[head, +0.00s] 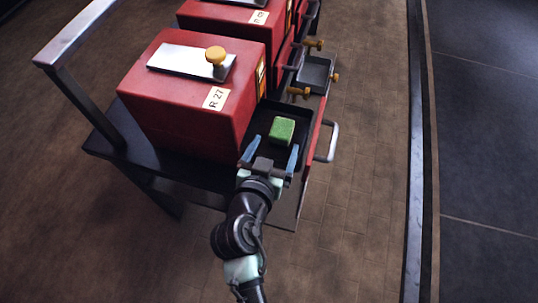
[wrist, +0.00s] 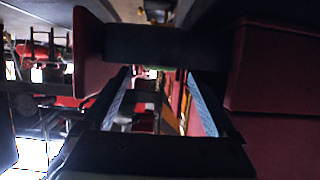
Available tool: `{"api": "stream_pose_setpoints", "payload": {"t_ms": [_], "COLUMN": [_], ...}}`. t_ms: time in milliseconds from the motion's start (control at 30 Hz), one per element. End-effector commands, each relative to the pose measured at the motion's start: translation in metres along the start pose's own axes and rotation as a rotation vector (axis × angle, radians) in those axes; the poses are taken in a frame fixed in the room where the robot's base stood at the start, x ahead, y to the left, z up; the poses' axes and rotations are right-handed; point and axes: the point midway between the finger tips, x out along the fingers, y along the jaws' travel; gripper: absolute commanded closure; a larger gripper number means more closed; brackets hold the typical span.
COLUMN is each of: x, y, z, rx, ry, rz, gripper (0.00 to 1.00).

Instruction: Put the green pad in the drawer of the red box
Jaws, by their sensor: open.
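The red box (head: 185,105) with the label R 27 stands on a dark stand, and its drawer (head: 262,116) is pulled out to the right. The drawer has a dark inside, a red front and a grey handle (head: 331,143). The green pad (head: 282,131) is within the drawer's outline, seen from above; I cannot tell for sure that it rests on the drawer floor. My gripper (head: 271,155) is open at the drawer's near side, its fingertips just short of the pad and apart from it. In the wrist view its two fingers (wrist: 160,98) stand apart with no pad clearly between them.
A second red box (head: 225,22) stands behind, with an open drawer (head: 315,72) and yellow knobs beside it. A metal rail (head: 75,33) rises at the left of the stand (head: 130,160). The brown tiled floor to the right is clear.

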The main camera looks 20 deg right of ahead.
Motion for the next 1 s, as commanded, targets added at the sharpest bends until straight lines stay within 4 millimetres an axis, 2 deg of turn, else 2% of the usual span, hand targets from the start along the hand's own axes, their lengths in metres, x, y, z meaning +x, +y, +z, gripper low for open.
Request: {"api": "stream_pose_setpoints", "payload": {"t_ms": [100,300,1000], "x": [-0.024,-0.044,-0.048], "y": [0.000,0.000,0.000], "z": [0.000,0.000,0.000], "rx": [0.000,0.000,0.001], "ry": [-0.002,-0.001,0.000], "rz": [-0.002,0.000,0.000], "gripper": [0.08,0.08,0.08]}}
